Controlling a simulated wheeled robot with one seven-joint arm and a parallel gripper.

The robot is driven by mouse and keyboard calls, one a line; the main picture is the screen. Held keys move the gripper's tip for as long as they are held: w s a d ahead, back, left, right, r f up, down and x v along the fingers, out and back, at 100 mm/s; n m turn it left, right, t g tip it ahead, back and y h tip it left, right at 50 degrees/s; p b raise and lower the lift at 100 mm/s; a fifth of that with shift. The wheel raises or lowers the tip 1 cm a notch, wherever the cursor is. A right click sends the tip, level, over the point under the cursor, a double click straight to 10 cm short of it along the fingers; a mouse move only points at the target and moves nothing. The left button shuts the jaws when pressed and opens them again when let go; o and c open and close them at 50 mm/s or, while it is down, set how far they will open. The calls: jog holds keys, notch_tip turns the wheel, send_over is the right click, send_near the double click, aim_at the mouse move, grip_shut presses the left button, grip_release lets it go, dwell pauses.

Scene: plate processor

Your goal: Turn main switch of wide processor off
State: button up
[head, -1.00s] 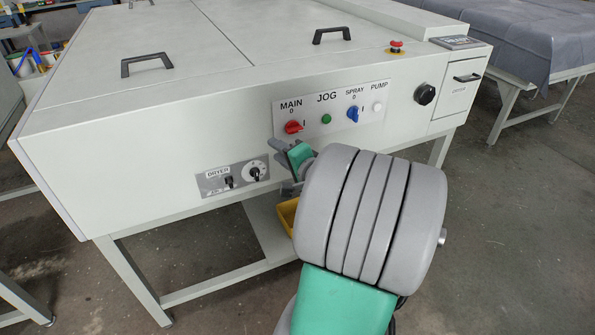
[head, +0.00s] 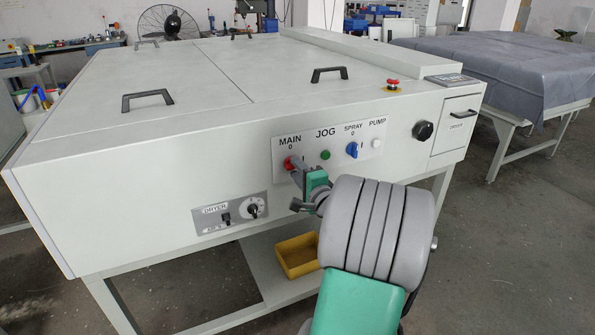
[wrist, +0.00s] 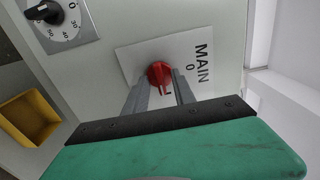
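The wide processor (head: 100,200) is a large white machine. Its main switch is a red knob (head: 292,163) under the words MAIN and 0, at the left end of the front panel; it also shows in the wrist view (wrist: 159,74). Its handle appears to lie along the panel, towards the I mark rather than the 0. My gripper (head: 293,168) is at the knob, partly covering it in the head view. In the wrist view its two grey fingers (wrist: 160,82) are apart, one on each side of the knob, with some gap visible. Actual contact cannot be told.
A green JOG button (head: 325,155), a blue SPRAY knob (head: 352,150) and a white PUMP button (head: 376,143) lie right of the knob. The dryer panel (head: 231,213) is below left. A yellow bin (head: 298,256) sits under the machine.

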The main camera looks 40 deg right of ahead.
grip_shut()
jog(key=shift+f+n+b, duration=0.1)
jog(key=shift+n+b, duration=0.2)
jog(key=shift+b, duration=0.15)
jog(key=n+b, duration=1.7)
jog(key=b, duration=0.4)
jog(key=shift+b, duration=0.3)
jog(key=shift+n, duration=0.3)
